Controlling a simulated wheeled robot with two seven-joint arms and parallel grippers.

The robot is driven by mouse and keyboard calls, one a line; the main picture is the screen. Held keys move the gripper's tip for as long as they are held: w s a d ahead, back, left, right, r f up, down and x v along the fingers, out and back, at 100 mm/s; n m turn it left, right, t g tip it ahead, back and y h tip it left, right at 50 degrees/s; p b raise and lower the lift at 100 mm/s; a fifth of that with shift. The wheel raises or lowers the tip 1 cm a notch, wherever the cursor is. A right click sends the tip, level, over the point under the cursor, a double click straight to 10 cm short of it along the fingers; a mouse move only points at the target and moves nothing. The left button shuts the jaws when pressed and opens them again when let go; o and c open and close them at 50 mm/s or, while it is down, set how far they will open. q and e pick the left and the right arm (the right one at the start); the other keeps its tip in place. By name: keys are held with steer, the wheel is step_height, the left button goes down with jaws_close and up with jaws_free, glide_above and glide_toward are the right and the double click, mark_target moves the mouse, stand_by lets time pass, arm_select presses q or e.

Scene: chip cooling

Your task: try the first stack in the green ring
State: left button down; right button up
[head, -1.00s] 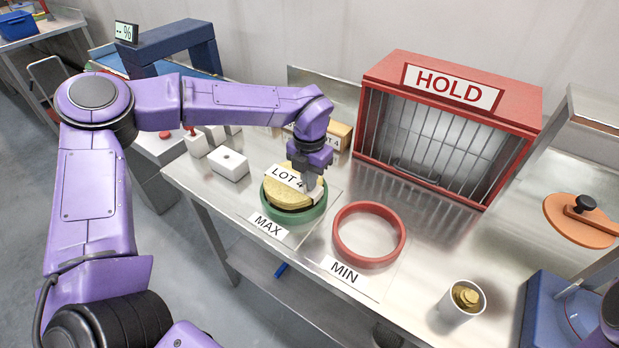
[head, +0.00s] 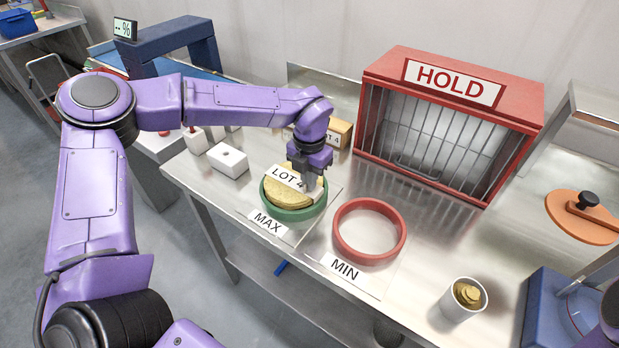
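A stack of golden chips (head: 285,200) with a white "LOT 4" label sits low inside the green ring (head: 293,214), which lies by the MAX sign (head: 268,223). My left gripper (head: 305,186) reaches down over the stack, its fingers at the labelled part. It appears shut on the stack, though the far finger is hidden. The red ring (head: 370,258) beside it, by the MIN sign (head: 345,268), is empty. Only a bit of my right arm shows at the right edge; its gripper is out of view.
A red HOLD cage (head: 450,130) with bars stands at the back. A tan block (head: 340,132) with a label sits behind my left gripper. A white box (head: 228,162) is to the left. A white cup (head: 462,300) of chips stands at front right. An orange disc (head: 584,218) is further right.

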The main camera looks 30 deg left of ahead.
arm_select(q)
steer(key=shift+f+b, duration=0.4)
steer(key=shift+f, duration=0.4)
stand_by(0.4)
steer(key=c, duration=1.3)
jaws_free()
steer(key=shift+o, duration=0.2)
